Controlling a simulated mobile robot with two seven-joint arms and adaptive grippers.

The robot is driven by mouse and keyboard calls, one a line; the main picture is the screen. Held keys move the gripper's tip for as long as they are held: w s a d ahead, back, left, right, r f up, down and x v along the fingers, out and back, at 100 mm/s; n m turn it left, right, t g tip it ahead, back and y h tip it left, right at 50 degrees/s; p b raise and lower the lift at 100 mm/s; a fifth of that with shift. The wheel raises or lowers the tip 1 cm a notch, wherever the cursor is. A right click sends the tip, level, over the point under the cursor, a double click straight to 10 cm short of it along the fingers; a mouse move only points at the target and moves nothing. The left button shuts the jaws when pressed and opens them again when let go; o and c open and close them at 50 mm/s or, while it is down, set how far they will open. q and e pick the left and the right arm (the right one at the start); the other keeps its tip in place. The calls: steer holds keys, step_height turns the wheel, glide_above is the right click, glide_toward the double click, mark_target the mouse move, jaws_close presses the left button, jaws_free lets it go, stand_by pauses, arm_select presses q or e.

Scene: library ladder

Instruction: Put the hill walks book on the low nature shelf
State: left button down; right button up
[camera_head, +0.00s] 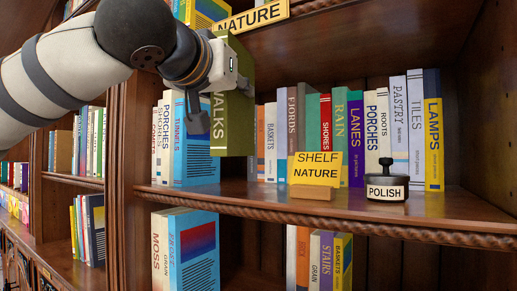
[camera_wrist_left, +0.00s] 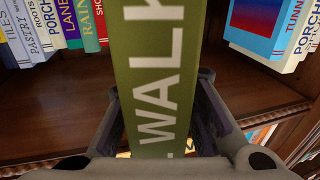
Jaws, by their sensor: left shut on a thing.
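The green book reading WALKS (camera_head: 236,122) hangs upright in front of the shelf opening in the head view. My left gripper (camera_head: 208,104) is shut on it, with the arm coming in from the upper left. In the left wrist view the green book (camera_wrist_left: 152,85) stands between the two fingers of the left gripper (camera_wrist_left: 163,112); the start of its title is cut off. The nature shelf (camera_head: 252,198) carries a yellow SHELF NATURE sign (camera_head: 316,170). The book appears above the shelf board, left of the sign. My right gripper is not in view.
A row of books (camera_head: 355,135) fills the shelf's right and back. A blue TUNNELS book (camera_head: 197,150) stands at its left end; a gap lies between. A black POLISH stamp-like object (camera_head: 386,181) stands near the front edge. A NATURE sign (camera_head: 252,16) is above.

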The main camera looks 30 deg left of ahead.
arm_select(q)
steer(key=x, duration=1.1)
step_height(320, 180, down, 7)
steer(key=shift+w+a+b, duration=0.2)
steer(key=shift+w+b, duration=0.1)
steer(key=shift+w, duration=0.15)
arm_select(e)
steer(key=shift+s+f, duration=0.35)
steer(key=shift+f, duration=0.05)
arm_select(q)
steer(key=c, duration=1.8)
jaws_free()
steer(key=shift+f, duration=0.15)
steer(key=o, duration=0.4)
steer(key=shift+o, duration=0.2)
